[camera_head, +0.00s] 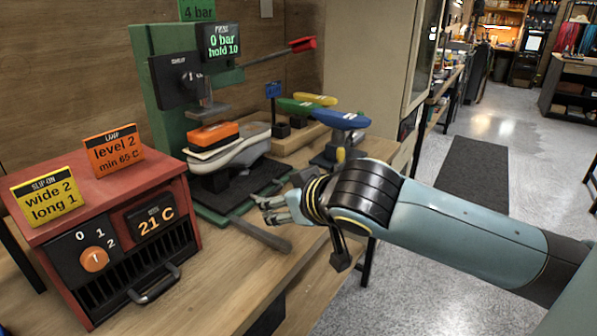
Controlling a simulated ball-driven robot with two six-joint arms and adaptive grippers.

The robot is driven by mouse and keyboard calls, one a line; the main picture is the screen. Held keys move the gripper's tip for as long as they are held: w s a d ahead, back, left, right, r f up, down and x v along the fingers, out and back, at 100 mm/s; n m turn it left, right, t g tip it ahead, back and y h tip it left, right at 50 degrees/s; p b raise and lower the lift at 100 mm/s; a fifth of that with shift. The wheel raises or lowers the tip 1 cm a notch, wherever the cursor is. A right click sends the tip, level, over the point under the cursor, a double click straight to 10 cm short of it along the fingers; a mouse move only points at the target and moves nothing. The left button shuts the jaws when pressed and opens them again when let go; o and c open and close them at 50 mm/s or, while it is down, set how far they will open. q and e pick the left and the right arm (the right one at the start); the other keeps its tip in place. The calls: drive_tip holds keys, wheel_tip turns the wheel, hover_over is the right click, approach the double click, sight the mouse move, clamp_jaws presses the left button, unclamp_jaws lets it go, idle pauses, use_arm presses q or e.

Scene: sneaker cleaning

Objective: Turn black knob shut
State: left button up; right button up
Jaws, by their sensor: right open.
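The black knob (190,79) sits on a dark panel (170,88) on the front of the green press (163,120). A small label is above it, but I cannot read the knob's setting with certainty. The press display (222,42) reads "0 bar hold 10". My right gripper (268,208) is open and empty, low over the table's front edge, well below and to the right of the knob and apart from it. My left gripper is not in view.
A red lever (302,44) juts right. A red heater box (75,215) with an orange knob (94,259) stands at left.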

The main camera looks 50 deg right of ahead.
drive_tip(key=shift+g, duration=0.7)
drive_tip(key=shift+s+f, duration=0.4)
drive_tip(key=shift+f, duration=0.35)
drive_tip(key=shift+s+f, duration=0.35)
drive_tip(key=shift+f, duration=0.35)
drive_tip(key=shift+s+f, duration=0.4)
drive_tip(key=shift+f, duration=0.35)
